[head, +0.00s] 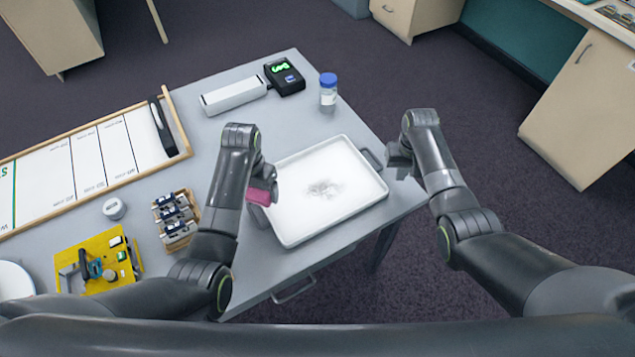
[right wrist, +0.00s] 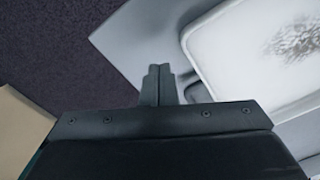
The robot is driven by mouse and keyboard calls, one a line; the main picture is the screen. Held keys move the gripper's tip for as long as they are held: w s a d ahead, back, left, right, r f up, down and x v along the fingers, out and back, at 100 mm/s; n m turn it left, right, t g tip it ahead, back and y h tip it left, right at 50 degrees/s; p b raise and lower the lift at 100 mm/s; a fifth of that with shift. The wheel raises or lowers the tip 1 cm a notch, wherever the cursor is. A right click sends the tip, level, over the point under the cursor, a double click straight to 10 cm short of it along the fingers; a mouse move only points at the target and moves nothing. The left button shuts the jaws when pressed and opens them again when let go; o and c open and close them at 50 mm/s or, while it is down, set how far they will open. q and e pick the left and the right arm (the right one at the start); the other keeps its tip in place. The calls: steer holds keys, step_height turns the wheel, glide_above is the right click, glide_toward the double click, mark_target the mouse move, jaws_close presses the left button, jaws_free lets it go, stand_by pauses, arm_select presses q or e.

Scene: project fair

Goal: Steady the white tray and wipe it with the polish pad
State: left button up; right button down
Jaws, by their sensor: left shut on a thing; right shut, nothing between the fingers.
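The white tray (head: 300,222) lies flat on the grey table, with a dark grey smudge (head: 324,189) in its middle. The tray and smudge also show at the upper right of the right wrist view (right wrist: 240,85). My left gripper (head: 262,190) is shut on the pink polish pad (head: 260,196), held at the tray's left edge; whether the pad touches the tray I cannot tell. My right gripper (head: 397,160) is shut and empty, just off the tray's right side near its handle (head: 372,158). Its closed fingers (right wrist: 159,85) show beside the tray in the right wrist view, apart from it.
On the table (head: 215,135) stand a blue-capped jar (head: 328,95), a black device with a green display (head: 285,77), a long white box (head: 234,95), a whiteboard (head: 75,165), a wooden rack (head: 175,220) and a yellow board (head: 98,262). The table's right edge lies close beside the tray.

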arm_select(q)
steer(key=shift+r, duration=0.25)
arm_select(e)
steer(key=shift+r, duration=0.3)
